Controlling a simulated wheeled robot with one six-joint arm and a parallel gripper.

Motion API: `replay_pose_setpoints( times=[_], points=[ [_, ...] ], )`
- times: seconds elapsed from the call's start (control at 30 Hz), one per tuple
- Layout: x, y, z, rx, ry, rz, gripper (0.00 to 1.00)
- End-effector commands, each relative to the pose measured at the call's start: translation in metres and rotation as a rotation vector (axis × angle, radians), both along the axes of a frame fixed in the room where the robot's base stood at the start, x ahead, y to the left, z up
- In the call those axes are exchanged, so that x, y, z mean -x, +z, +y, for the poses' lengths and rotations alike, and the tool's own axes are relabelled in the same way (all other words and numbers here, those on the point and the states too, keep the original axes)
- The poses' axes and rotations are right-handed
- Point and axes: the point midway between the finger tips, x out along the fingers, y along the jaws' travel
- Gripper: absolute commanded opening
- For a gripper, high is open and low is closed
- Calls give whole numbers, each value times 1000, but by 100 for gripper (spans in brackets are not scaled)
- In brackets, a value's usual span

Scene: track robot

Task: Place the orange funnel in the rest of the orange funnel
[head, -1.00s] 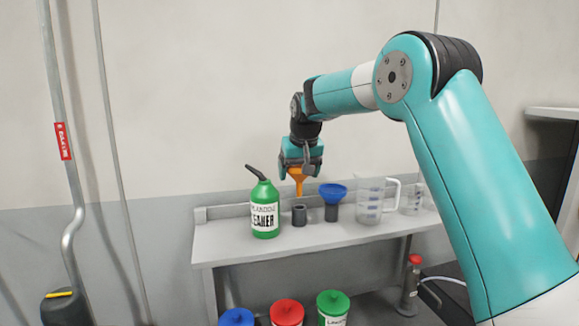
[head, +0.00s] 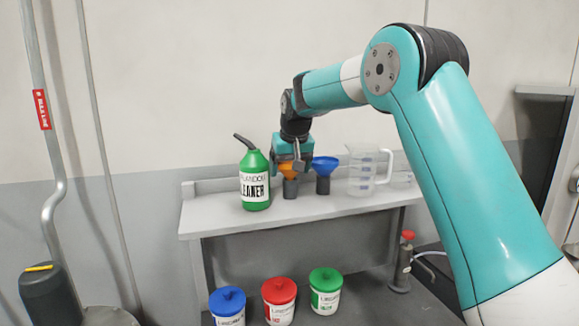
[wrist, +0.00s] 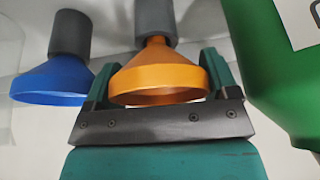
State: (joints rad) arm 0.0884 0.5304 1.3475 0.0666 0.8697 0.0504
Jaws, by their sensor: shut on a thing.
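The orange funnel (head: 288,171) is held in my gripper (head: 290,167), whose fingers are shut on its cone. In the wrist view the orange funnel (wrist: 158,75) sits between the two fingers of my gripper (wrist: 160,85). Its rest, a dark grey cylinder (head: 291,188), stands on the shelf directly below it. In the wrist view the funnel's narrow spout end meets the mouth of the rest (wrist: 153,20), and the spout tip is hidden, seemingly inside it. The funnel looks about upright.
A blue funnel (head: 325,163) sits in its own grey rest (head: 323,184) close on the right. A green cleaner bottle (head: 255,178) stands close on the left. Clear measuring jugs (head: 366,172) are farther right on the grey shelf (head: 225,221). Lidded tubs (head: 279,296) stand below.

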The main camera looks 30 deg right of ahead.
Motion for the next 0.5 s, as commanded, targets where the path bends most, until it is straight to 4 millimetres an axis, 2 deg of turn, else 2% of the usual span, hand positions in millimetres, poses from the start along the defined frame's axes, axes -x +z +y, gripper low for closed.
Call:
replay_pose_setpoints(
  times=[0.5],
  points=[
    [0,-4,0,0,0,0,54]
  ],
)
